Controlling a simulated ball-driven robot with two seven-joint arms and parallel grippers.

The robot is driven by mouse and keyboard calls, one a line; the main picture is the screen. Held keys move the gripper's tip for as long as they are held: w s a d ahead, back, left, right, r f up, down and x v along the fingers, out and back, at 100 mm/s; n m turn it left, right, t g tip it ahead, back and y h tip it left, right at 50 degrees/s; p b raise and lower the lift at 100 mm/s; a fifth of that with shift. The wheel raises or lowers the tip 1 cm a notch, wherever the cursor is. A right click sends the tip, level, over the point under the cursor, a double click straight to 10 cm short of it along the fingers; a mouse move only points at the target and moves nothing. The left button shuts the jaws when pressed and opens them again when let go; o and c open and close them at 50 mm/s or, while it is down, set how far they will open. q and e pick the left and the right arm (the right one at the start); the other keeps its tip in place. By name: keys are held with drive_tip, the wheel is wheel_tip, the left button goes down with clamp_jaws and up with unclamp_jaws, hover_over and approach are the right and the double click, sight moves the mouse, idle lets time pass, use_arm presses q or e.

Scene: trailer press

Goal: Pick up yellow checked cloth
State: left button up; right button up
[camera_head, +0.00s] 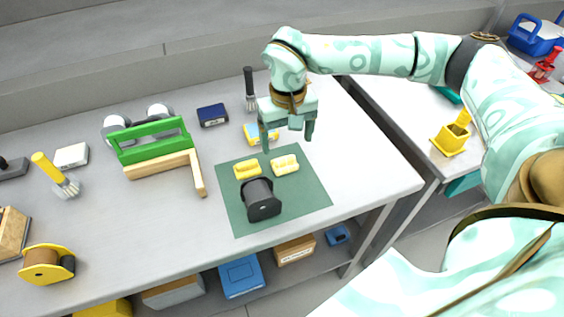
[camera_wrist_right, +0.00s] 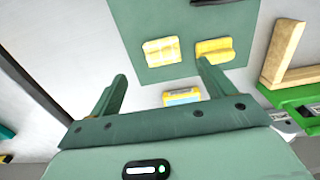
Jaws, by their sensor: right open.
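The yellow checked cloth (camera_head: 285,165) appears to be the pale yellow, folded-looking piece on the right part of the green mat (camera_head: 298,198). It also shows in the right wrist view (camera_wrist_right: 162,51), beyond my fingertips. A plainer, deeper yellow piece (camera_head: 247,169) lies to its left on the mat. My right gripper (camera_head: 287,140) is open and empty, pointing down above the table, just behind the checked cloth and apart from it. My left gripper is not in view.
A dark spool-like object (camera_head: 261,201) sits on the mat in front of the yellow pieces. A yellow and blue packet (camera_head: 252,134) lies behind the mat. A green frame (camera_head: 150,140) and wooden angle piece (camera_head: 165,167) stand left. The table right of the mat is clear.

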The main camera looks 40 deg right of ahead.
sight(285, 158)
wheel_tip(285, 158, down, 4)
drive_tip(key=shift+r+b, duration=0.2)
drive_tip(key=shift+b, duration=0.2)
drive_tip(key=f, duration=0.1)
drive_tip(key=f+b, duration=0.1)
drive_tip(key=f, duration=0.1)
drive_tip(key=f+b, duration=0.1)
drive_tip(key=shift+w+a+f, duration=0.1)
drive_tip(key=shift+w+f, duration=0.2)
drive_tip(key=shift+r, duration=0.15)
drive_tip(key=c, duration=1.1)
